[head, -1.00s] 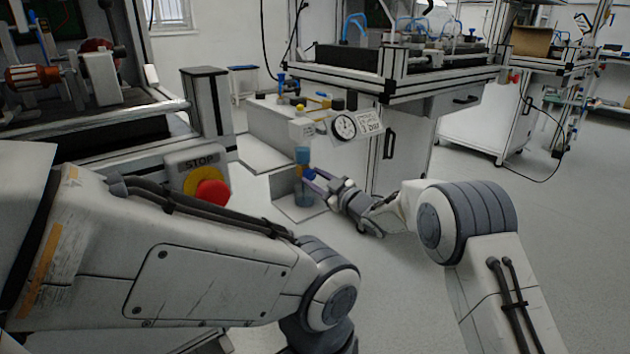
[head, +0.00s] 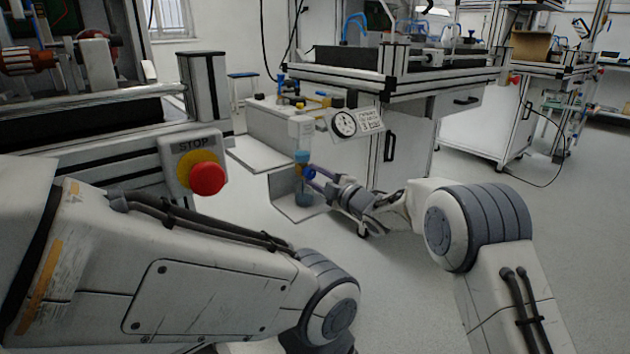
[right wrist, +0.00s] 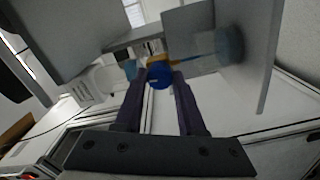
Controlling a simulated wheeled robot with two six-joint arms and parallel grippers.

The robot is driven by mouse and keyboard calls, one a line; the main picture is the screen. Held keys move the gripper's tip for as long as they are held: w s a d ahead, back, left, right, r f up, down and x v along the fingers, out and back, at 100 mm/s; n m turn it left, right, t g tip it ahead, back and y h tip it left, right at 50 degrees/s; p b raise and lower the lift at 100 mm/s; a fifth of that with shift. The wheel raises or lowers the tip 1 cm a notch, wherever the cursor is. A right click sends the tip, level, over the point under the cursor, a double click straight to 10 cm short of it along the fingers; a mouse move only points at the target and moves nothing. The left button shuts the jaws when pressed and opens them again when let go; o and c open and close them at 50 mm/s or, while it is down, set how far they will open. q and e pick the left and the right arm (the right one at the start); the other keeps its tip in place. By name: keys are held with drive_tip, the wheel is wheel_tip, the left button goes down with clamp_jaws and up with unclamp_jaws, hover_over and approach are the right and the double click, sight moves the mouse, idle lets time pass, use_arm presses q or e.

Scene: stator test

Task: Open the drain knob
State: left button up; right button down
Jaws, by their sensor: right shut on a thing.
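The drain knob is a small blue round knob (right wrist: 160,76) at the bottom of a filter unit with a clear bowl. In the head view the knob (head: 309,173) sits just beside the blue and amber part under the bowl. My right gripper (head: 316,173) reaches it from the right. In the right wrist view the two dark fingers of the right gripper (right wrist: 159,80) are closed on the knob, one on each side. My left arm crosses the lower left of the head view, but its gripper is out of sight.
A pressure gauge with a label (head: 345,123) is right of the filter. A clear cup (head: 304,197) stands under it on a grey bracket (head: 285,207). A red STOP button (head: 207,179) is on the left bench. A cabinet bench (head: 405,140) stands behind.

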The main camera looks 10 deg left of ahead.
drive_tip(key=shift+f, duration=0.15)
idle(0.4)
drive_tip(key=c, duration=0.5)
unclamp_jaws()
drive_tip(key=p+v, duration=0.3)
drive_tip(key=v, duration=0.7)
drive_tip(key=shift+s+d, duration=0.2)
drive_tip(key=shift+s, duration=0.05)
